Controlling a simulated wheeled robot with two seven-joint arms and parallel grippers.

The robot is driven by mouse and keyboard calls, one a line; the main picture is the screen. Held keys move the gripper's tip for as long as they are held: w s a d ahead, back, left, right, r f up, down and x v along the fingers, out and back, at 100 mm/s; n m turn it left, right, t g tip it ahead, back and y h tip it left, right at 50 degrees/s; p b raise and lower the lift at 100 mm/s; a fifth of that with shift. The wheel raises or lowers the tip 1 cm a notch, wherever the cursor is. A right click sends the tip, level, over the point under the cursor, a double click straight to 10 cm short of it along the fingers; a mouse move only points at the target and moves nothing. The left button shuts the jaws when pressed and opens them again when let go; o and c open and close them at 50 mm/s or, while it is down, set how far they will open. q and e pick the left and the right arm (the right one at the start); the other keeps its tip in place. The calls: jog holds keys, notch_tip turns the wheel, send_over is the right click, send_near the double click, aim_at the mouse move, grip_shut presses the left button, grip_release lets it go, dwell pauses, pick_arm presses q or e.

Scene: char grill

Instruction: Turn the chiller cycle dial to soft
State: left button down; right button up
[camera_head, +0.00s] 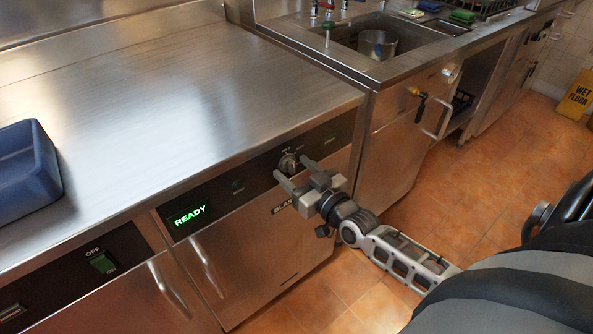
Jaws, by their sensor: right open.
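The chiller cycle dial (288,163) is a round metallic knob on the dark control panel (235,186) of a steel cabinet below the counter. My right gripper (295,172) is at the dial, its two fingers open and spread to either side of it. I cannot tell whether the fingers touch the dial. The markings around the dial are too small to read. A green display on the panel reads READY (190,215). My left gripper is not in view.
A steel counter (170,110) lies above the panel, with a blue bin (25,170) at left. A sink holding a pot (378,44) is at the upper right. Cabinet handles (207,265) stick out at the front. Tiled floor (500,150) is open at right, with a yellow wet floor sign (577,95).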

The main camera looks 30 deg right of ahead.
jog(key=c, duration=1)
jog(key=shift+m, duration=0.4)
jog(key=m+p, duration=0.1)
jog(key=m, duration=1)
